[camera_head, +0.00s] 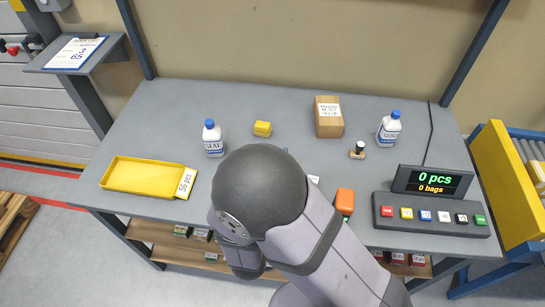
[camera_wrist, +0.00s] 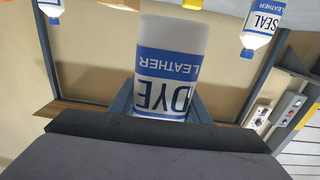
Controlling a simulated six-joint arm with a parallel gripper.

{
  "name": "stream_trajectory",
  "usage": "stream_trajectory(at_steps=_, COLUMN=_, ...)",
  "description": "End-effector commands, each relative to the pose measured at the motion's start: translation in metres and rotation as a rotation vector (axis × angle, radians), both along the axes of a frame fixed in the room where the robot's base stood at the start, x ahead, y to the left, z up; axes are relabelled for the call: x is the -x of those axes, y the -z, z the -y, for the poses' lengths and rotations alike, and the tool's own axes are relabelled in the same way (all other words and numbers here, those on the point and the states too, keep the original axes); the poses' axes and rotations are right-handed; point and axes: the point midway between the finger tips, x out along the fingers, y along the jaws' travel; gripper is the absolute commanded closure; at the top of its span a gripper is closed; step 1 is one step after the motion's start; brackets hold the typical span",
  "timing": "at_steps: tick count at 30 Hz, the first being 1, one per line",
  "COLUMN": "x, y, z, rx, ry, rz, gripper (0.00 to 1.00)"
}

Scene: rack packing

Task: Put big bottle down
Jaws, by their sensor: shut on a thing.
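The big bottle (camera_wrist: 172,35) is white with a blue band and reads "DYE LEATHER". It fills the middle of the wrist view, which looks upside down. My gripper (camera_wrist: 165,100) is shut on it, with a finger on either side of the label. In the head view my dark rounded arm joint and grey links cover the gripper, and I cannot make out the held bottle there. Whether its base touches the table cannot be told.
The grey table (camera_head: 270,100) carries a white bottle (camera_head: 213,146) at left, another (camera_head: 388,130) at right, a yellow block (camera_head: 262,128), a cardboard box (camera_head: 329,120), a small stamp-like item (camera_head: 358,151), a yellow tray (camera_head: 140,175), an orange item (camera_head: 344,200) and a button panel (camera_head: 430,215).

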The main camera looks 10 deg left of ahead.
Motion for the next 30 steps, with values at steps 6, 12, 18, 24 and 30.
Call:
stream_trajectory(at_steps=6, x=-0.015, y=0.008, z=-0.004, rx=-0.003, ry=0.005, rz=0.002, gripper=0.87)
stream_trajectory(at_steps=12, x=-0.065, y=0.026, z=-0.016, rx=-0.005, ry=0.007, rz=0.005, gripper=0.87)
stream_trajectory(at_steps=18, x=-0.152, y=0.028, z=-0.017, rx=-0.008, ry=-0.013, rz=0.010, gripper=0.87)
stream_trajectory(at_steps=24, x=-0.241, y=0.004, z=0.012, rx=-0.004, ry=-0.043, rz=0.013, gripper=0.87)
stream_trajectory(at_steps=30, x=-0.308, y=-0.028, z=0.068, rx=-0.001, ry=-0.052, rz=0.013, gripper=0.87)
